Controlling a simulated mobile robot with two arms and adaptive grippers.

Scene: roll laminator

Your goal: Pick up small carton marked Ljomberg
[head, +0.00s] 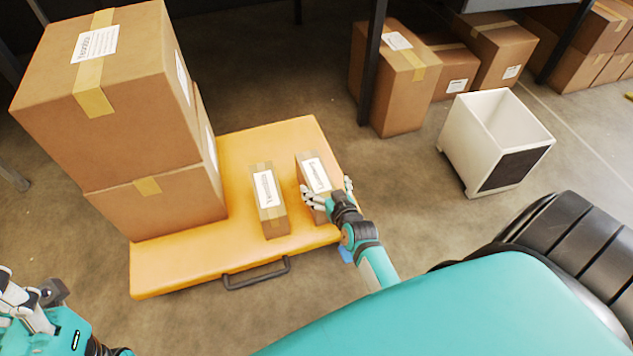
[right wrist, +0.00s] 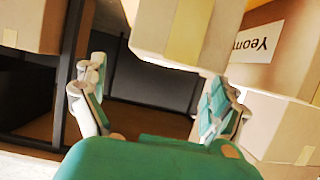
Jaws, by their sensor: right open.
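Two small brown cartons with white labels lie on the yellow platform of a cart (head: 185,268). The right small carton (head: 315,172) is at the platform's right side; the left small carton (head: 268,203) lies apart from it. Their lettering is too small to read in the head view. My right gripper (head: 331,192) is open at the near end of the right small carton, its fingers to either side; contact cannot be told. In the right wrist view, a taped carton (right wrist: 185,32) shows beyond the open fingers. My left gripper (head: 25,297) is at the lower left, partly cut off.
Two large cartons (head: 128,120) are stacked on the platform's left. In the right wrist view, a carton labelled "Yeom..." (right wrist: 268,70) is at the right. A black handle (head: 256,274) is at the platform's front. A white bin (head: 475,155) and shelf leg (head: 372,65) stand right.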

